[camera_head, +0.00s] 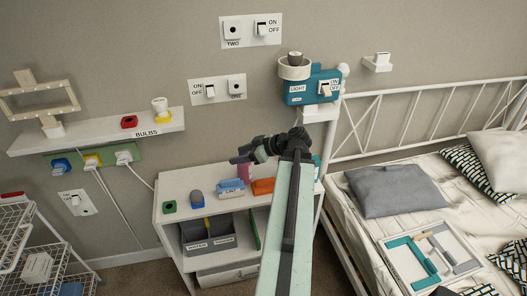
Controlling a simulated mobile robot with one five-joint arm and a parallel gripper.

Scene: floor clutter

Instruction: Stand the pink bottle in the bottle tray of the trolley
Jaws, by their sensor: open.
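The pink bottle (244,172) appears upright at the back of the white shelf unit's top, just below my gripper in the picture. Its upper end is partly hidden by the gripper. My gripper (243,156) is open and points left, above the shelf unit; I see nothing held in it. I cannot tell how far it is from the bottle. The white wire trolley (35,240) stands at the lower left, cut off by the picture's edge. I cannot make out which part of it is the bottle tray.
The white shelf unit (172,190) also bears a blue-and-grey item (197,199), a light-blue item (231,189) and an orange item (263,186). A wall shelf (90,135) hangs at left. The bed (440,210) fills the right. Some floor (135,275) shows between trolley and shelf unit.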

